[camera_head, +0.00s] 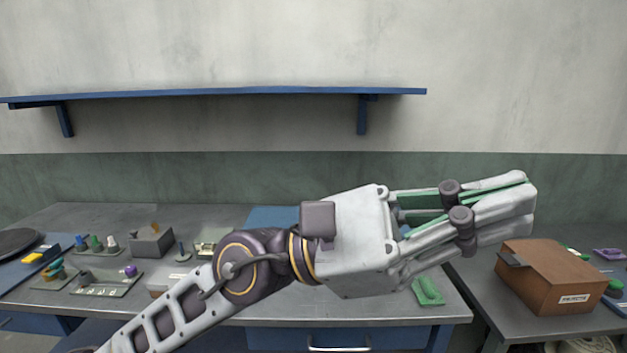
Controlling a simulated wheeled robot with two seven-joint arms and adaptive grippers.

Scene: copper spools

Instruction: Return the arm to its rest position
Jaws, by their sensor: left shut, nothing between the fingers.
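My left arm comes in from the lower left and reaches across the middle of the view. Its gripper (525,208) is at the right end of the arm, raised above the workbench and pointing right. The fingers are shut with nothing between them. The gripper is up and left of the brown box and apart from it in the picture. My right gripper is not in view.
The grey workbench (400,307) carries trays and small coloured parts at left. A brown box (540,290) labelled "REJECTS" stands on the right table (487,315). A green piece (428,292) lies below my gripper. A blue shelf (220,93) hangs on the wall.

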